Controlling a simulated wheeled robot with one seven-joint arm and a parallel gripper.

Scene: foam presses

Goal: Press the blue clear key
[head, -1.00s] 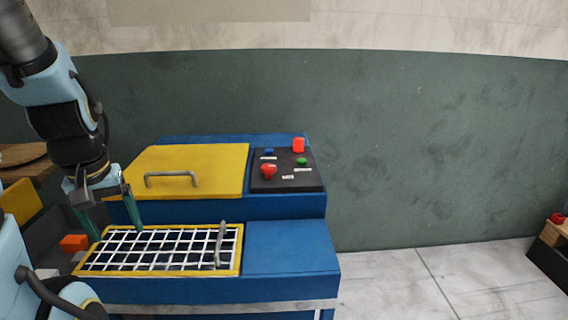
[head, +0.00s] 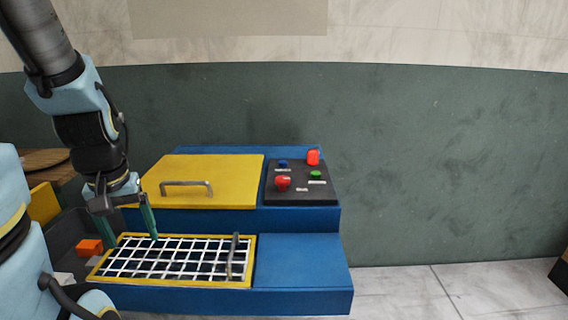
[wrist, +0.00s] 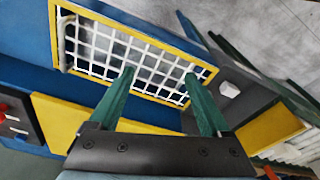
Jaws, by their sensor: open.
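The blue clear key (head: 283,163) is a small blue button at the upper left of the black control panel (head: 318,197), with a pale label just below it. The panel's left edge also shows in the wrist view (wrist: 14,128), where I cannot make out the blue key. My gripper (head: 130,241) has green fingers, points down and is open and empty above the left end of the white grid guard (head: 205,258). In the wrist view my gripper (wrist: 160,75) has its fingers wide apart over the grid. It is well left of the key.
The panel also carries a red knob (head: 282,182), a green button (head: 316,175) and an orange-red lamp (head: 313,157). A yellow lid with a handle (head: 188,185) lies between my gripper and the panel. An orange block (head: 90,246) sits in a dark bin at left.

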